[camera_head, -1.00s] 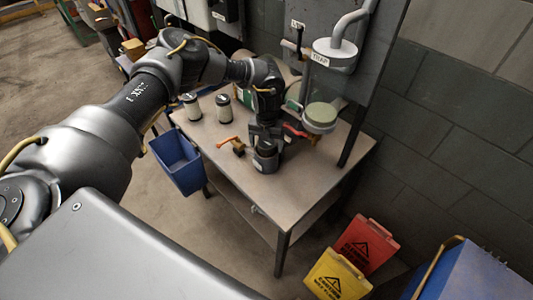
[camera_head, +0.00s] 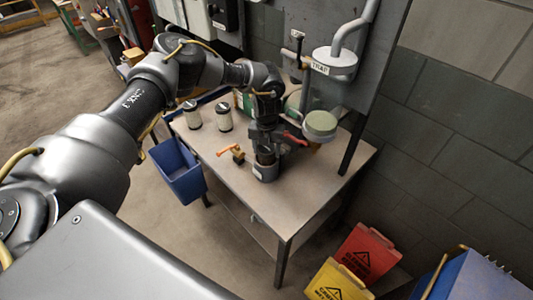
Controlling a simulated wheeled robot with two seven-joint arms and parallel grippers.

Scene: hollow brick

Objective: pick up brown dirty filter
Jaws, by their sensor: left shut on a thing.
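The brown dirty filter (camera_head: 265,158) shows as a small dark brown band at the middle of the workbench (camera_head: 300,205). It stands at the mouth of a grey cup (camera_head: 265,173), and its lower part is hidden there. My left gripper (camera_head: 264,148) points down from above and is shut on the filter's upper part. The fingers hide most of the filter's top. I cannot tell whether the filter is still partly inside the cup. My right gripper is not in view.
Two pale filters with dark ends (camera_head: 224,118) stand at the bench's back left. A brass valve with orange handle (camera_head: 235,154) is left of the cup. A pipe trap (camera_head: 335,62) hangs behind. The bench's front is clear.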

